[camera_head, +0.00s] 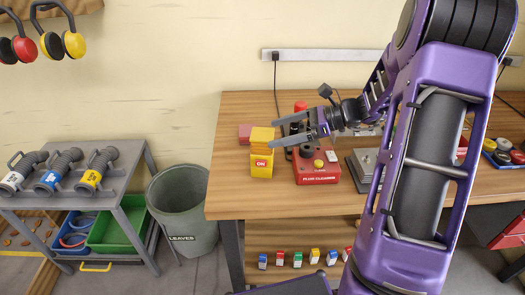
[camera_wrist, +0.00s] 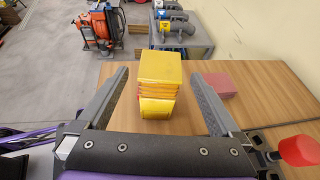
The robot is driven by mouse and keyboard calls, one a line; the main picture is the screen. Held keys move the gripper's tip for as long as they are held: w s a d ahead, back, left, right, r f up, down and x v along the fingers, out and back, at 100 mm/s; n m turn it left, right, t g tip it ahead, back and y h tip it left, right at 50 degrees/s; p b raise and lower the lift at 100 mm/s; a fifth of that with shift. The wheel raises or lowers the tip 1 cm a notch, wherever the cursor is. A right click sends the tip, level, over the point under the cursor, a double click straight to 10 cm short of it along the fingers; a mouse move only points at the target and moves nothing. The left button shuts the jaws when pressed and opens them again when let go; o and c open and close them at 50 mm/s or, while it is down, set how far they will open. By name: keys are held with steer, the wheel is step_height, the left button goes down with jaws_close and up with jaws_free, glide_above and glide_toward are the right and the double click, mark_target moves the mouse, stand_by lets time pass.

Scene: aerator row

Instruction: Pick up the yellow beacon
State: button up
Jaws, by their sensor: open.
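The yellow beacon (camera_head: 261,166) is a boxy yellow block with a ribbed orange-yellow upper part and a label reading ON. It stands upright near the left end of the wooden table (camera_head: 225,196). In the wrist view the beacon (camera_wrist: 160,68) stands between the two fingers, with a gap on each side. My gripper (camera_head: 276,132) is open and empty, with its fingers pointing left toward the beacon's top. It also shows in the wrist view (camera_wrist: 158,75). The beacon's far side is hidden.
A red plug cleaner (camera_head: 316,171) stands close to the beacon's right. A pink-red block (camera_head: 245,133) lies behind it, seen in the wrist view (camera_wrist: 221,85) just beyond the right finger. A grey bin (camera_head: 181,205) and a shelf cart (camera_head: 122,178) stand left of the table.

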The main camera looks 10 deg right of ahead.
mark_target(252, 139)
steer(key=x, duration=0.8)
steer(key=shift+w+f, duration=0.1)
jaws_close()
stand_by(0.4)
